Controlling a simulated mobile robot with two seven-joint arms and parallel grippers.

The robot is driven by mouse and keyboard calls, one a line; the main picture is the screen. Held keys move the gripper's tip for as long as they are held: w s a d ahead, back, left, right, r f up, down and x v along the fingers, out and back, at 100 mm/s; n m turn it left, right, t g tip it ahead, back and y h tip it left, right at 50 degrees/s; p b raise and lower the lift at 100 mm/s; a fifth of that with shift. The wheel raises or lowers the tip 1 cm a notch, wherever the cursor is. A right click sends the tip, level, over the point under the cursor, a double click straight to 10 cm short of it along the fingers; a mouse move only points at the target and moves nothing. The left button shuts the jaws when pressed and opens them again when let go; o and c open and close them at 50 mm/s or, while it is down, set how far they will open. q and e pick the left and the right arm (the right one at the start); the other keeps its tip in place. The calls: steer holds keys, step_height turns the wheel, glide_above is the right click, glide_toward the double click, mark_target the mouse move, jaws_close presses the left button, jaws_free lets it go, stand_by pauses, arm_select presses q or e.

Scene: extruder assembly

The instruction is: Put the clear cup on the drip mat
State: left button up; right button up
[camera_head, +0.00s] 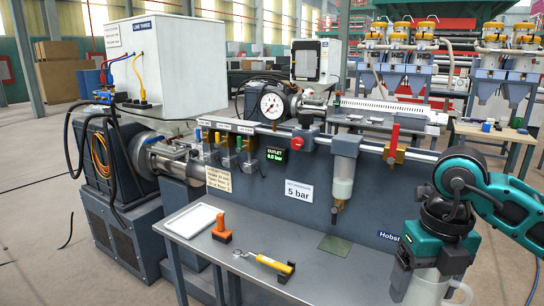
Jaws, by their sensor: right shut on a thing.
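A clear cup (424,290) with a handle on its right side is at the bottom right of the head view, partly cut by the lower edge. My right gripper (428,262) points down and is shut on the cup at its upper part. The fingers and the cup's rim are partly hidden by the gripper body. The drip mat (335,245), a small dark green square, lies flat and bare on the grey bench top, to the left of the cup. I cannot tell the cup's height above the bench. My left gripper is not in view.
A filter bowl (343,176) hangs from the pipe above the mat. The bench (350,275) between mat and cup looks clear.

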mark_target(407, 299)
steer(key=n, duration=0.4)
steer(key=shift+a+f, duration=0.3)
steer(key=shift+f, duration=0.05)
steer(key=n, duration=0.3)
steer(key=f+n, duration=0.1)
steer(key=n, duration=0.1)
steer(key=shift+a+n, duration=0.3)
steer(key=shift+a, duration=0.05)
steer(key=n, duration=0.4)
steer(key=shift+a+f, duration=0.25)
steer(key=n, duration=0.3)
steer(key=shift+s+a+f+n, duration=0.1)
steer(key=shift+a+f+n, duration=0.2)
steer(key=shift+n, duration=0.1)
steer(key=n, duration=0.4)
steer(key=f+n, duration=0.1)
steer(key=shift+a+n+h, duration=0.3)
steer(key=shift+n, duration=0.1)
steer(key=n, duration=0.4)
steer(key=a+f+n, duration=0.1)
steer(key=n, duration=0.7)
steer(key=shift+s+a+f, duration=0.2)
steer(key=shift+a+f, duration=0.05)
steer(key=shift+f, duration=0.1)
